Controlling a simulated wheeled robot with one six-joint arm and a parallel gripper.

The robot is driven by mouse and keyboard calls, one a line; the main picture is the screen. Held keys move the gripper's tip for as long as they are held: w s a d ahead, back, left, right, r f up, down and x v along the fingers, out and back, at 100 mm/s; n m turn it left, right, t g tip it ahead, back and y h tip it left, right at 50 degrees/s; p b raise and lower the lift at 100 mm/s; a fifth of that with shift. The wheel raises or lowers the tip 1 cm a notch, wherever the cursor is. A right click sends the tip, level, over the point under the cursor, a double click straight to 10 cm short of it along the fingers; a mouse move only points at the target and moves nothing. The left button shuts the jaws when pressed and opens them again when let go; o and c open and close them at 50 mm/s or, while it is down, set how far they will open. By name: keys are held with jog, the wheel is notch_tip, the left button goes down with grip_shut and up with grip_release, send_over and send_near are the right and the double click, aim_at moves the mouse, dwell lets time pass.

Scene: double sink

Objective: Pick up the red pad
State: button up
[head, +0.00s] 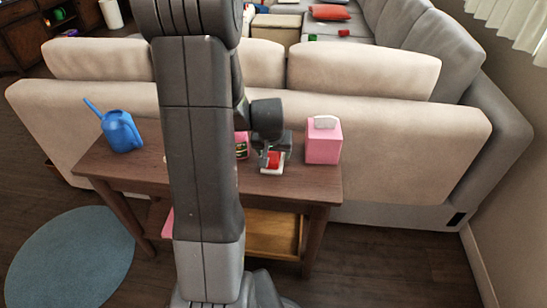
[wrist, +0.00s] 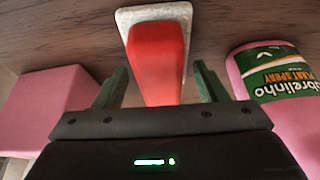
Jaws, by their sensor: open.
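The red pad (head: 273,160) stands on the wooden console table behind the sofa, with a white base plate at one end. In the wrist view the red pad (wrist: 158,60) is in the middle, between the two green fingers. My gripper (wrist: 161,82) is open, with one finger on each side of the pad and a visible gap on both sides. In the head view my gripper (head: 275,148) is just above and behind the pad and is partly hidden by my arm. I cannot tell how deep the fingers reach around the pad.
A pink tissue box (head: 323,144) stands right of the pad. A pink plant spray bottle (head: 242,146) with a green label stands close on the left, partly hidden by my arm. A blue watering can (head: 122,131) is at the table's left end. The sofa back (head: 400,125) borders the table (head: 310,185).

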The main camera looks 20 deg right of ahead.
jog(key=shift+f, duration=0.15)
dwell(0.3)
jog(key=c, duration=0.7)
jog(key=shift+c, duration=0.2)
jog(key=shift+r+p, duration=0.4)
jog(key=shift+r, duration=0.1)
notch_tip(320, 180, up, 10)
jog(key=shift+f+p, duration=0.2)
jog(key=shift+p, duration=0.75)
